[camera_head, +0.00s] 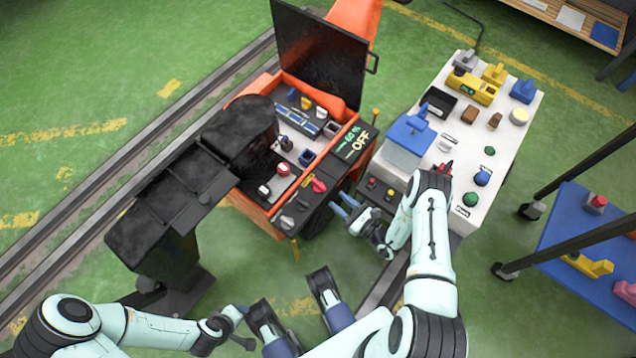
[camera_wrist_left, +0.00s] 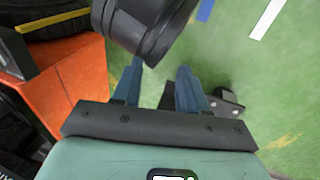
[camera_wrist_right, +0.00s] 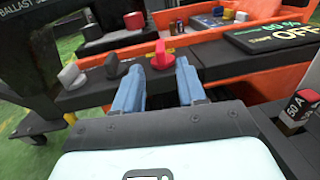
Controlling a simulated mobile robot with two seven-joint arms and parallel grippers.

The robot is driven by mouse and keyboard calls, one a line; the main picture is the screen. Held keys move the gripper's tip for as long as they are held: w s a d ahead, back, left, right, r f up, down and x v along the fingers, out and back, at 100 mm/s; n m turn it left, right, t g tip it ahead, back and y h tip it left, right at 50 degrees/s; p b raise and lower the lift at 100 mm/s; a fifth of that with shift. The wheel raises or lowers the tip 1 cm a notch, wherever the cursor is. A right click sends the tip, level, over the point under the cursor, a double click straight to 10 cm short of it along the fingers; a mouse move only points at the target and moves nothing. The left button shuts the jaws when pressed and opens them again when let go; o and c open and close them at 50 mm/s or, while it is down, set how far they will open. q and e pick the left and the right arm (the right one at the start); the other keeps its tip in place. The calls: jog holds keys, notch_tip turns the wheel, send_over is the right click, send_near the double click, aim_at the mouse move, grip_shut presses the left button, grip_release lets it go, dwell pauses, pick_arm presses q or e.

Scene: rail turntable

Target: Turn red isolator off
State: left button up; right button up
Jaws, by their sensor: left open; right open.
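The red isolator knob (camera_head: 318,186) sits on the dark front panel of the orange machine. It also shows in the right wrist view (camera_wrist_right: 162,55), upright, just beyond and between my fingertips. My right gripper (camera_head: 345,207) is open and empty, its blue fingers pointing at the panel from the right; in its wrist view (camera_wrist_right: 159,65) the fingers are apart, and contact with the knob cannot be told. My left gripper (camera_head: 241,326) is low at the left of the head view. In its wrist view (camera_wrist_left: 161,68) it is open with nothing held.
A black knob (camera_wrist_right: 113,66) and a grey knob (camera_wrist_right: 69,75) stand left of the red one. An OFF display (camera_head: 358,141) lies to its right. A white cart (camera_head: 468,150) with controls stands at right. Rails (camera_head: 70,215) cross the green floor.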

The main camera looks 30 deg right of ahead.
aim_at(318, 183)
pick_arm(q)
jog(key=w+f+b, duration=0.1)
jog(key=w+a+f, duration=0.1)
jog(key=shift+w+a+t+b, duration=0.2)
jog(key=shift+w+t+b, duration=0.15)
jog(key=shift+w+t, duration=0.05)
pick_arm(e)
jog(key=x, duration=1)
jog(key=shift+w, duration=0.15)
